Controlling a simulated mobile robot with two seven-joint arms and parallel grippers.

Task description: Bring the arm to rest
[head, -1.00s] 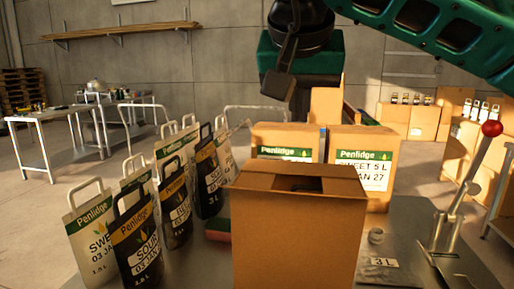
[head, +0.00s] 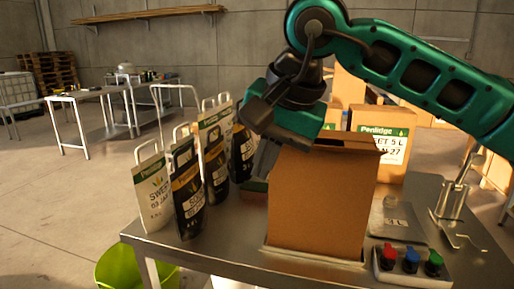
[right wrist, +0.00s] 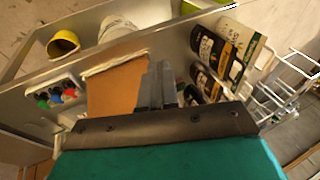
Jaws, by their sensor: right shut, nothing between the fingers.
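My right arm reaches in from the upper right in the head view. Its gripper (head: 262,172) points down just left of the brown cardboard box (head: 322,205) on the steel table (head: 215,250). In the right wrist view the two grey fingers (right wrist: 158,88) lie close together, shut and empty, and the box (right wrist: 116,88) shows beside them. I cannot tell whether the gripper touches the box. My left gripper is not in view.
White and black Penlidge bags (head: 187,187) stand left of the box. A labelled carton (head: 384,135) stands behind it. Coloured push buttons (head: 411,260) and a metal lever (head: 452,198) are at the right. A green bucket (head: 125,268) stands below the table's left edge.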

